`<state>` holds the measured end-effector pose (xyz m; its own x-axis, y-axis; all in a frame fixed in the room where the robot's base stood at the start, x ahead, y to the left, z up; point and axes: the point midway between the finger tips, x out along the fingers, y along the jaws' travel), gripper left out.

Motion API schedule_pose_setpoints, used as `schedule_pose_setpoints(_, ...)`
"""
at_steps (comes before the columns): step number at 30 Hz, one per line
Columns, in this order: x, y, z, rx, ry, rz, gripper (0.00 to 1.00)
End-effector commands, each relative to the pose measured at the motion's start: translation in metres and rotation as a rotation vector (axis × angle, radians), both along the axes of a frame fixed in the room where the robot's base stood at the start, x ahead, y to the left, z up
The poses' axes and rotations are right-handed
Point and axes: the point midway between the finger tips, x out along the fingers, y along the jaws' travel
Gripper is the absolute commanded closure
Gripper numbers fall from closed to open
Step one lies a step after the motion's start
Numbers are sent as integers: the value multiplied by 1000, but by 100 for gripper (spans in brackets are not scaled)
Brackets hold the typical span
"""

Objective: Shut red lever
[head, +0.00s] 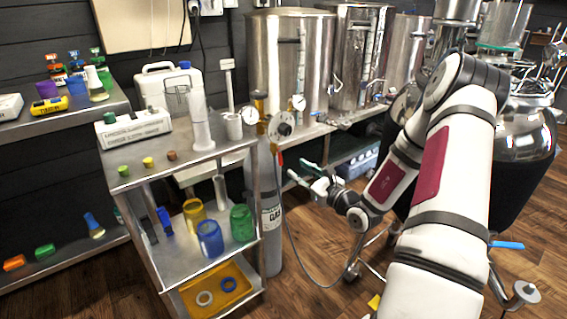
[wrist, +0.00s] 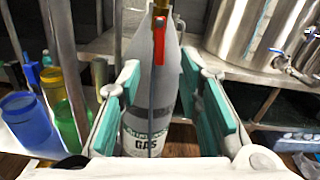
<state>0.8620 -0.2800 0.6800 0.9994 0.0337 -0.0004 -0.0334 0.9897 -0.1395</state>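The red lever (wrist: 160,42) hangs upright in the wrist view, in front of the upper part of the grey gas cylinder (wrist: 152,92). A thin dark hose or line runs down below the lever. My gripper (wrist: 160,88) is open and empty, with its teal finger pads to the left and right of the cylinder in this picture. The lever lies between and beyond the fingertips, apart from them. In the head view my gripper (head: 300,172) is right of the cylinder (head: 266,205), pointing left toward it.
A metal cart (head: 190,160) with blue, yellow and green cups stands left of the cylinder. Steel kettles (head: 275,60) stand on a bench behind. Gauges (head: 249,115) sit near the cylinder top. A hose loops over the floor below my arm. Wooden floor is free in front.

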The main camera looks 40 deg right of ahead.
Motion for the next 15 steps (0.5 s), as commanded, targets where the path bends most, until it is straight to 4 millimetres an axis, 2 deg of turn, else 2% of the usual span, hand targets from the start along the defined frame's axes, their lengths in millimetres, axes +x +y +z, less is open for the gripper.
schedule_pose_setpoints(3,25,2,-1,-3,-4,3,68)
schedule_pose_setpoints(9,60,3,-1,-1,-2,2,68)
schedule_pose_setpoints(15,82,3,0,-1,-1,1,68)
